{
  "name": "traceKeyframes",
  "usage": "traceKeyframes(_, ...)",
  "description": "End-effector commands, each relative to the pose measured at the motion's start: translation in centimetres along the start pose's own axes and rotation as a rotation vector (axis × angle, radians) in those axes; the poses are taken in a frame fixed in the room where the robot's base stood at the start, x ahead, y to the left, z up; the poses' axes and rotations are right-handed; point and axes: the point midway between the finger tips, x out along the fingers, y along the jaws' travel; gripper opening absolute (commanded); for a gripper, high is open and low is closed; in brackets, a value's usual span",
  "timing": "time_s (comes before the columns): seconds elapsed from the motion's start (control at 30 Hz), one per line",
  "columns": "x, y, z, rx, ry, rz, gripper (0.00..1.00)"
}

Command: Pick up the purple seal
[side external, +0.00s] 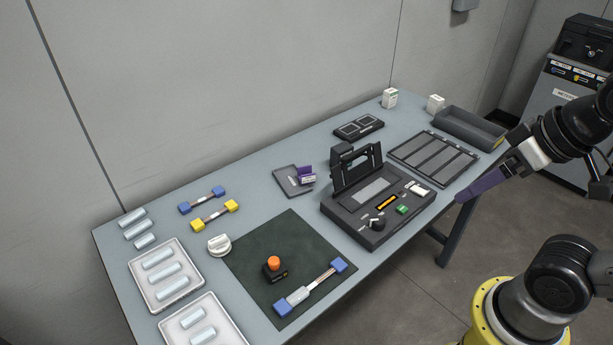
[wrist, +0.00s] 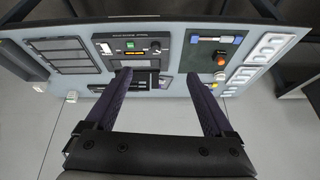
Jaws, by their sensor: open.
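The purple seal (side external: 306,173), a small purple block with a white label, sits on a small grey tray (side external: 285,181) behind the splicer. In the wrist view I cannot clearly make it out. My gripper (side external: 462,200) is off the right front side of the table, well away from the seal, with the splicer between them. In the wrist view my gripper (wrist: 159,77) has its two long purple fingers wide apart, with nothing held between them.
The dark splicer (side external: 375,215) stands with its lid raised; it also shows in the wrist view (wrist: 140,45). A slotted tray (side external: 433,160) is to its right. A dark mat (side external: 255,250) with an orange-topped tool (side external: 273,265) lies left. Blue- and yellow-ended pieces lie further left.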

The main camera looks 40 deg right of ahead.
Motion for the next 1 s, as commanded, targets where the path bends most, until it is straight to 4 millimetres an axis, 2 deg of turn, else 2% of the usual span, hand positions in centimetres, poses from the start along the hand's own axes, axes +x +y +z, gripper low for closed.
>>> traceKeyframes(0.07, -0.3, -0.1, -0.1, 0.103, -0.002, -0.003, 0.88)
traceKeyframes(0.13, -1.4, -0.3, -1.3, 0.219, 0.021, -0.013, 0.88)
traceKeyframes(0.27, -3.3, -0.9, -4.6, 0.448, 0.039, -0.034, 0.88)
traceKeyframes(0.43, -4.8, -1.8, -10.6, 0.769, 0.017, -0.052, 0.88)
traceKeyframes(0.57, -4.6, -2.4, -15.8, 1.001, -0.019, -0.05, 0.88)
traceKeyframes(0.77, -2.0, -3.1, -23.2, 1.318, -0.085, -0.024, 0.88)
traceKeyframes(0.87, 0.2, -3.3, -26.5, 1.451, -0.118, -0.001, 0.88)
traceKeyframes(1.0, 4.4, -3.4, -30.4, 1.613, -0.166, 0.042, 0.88)
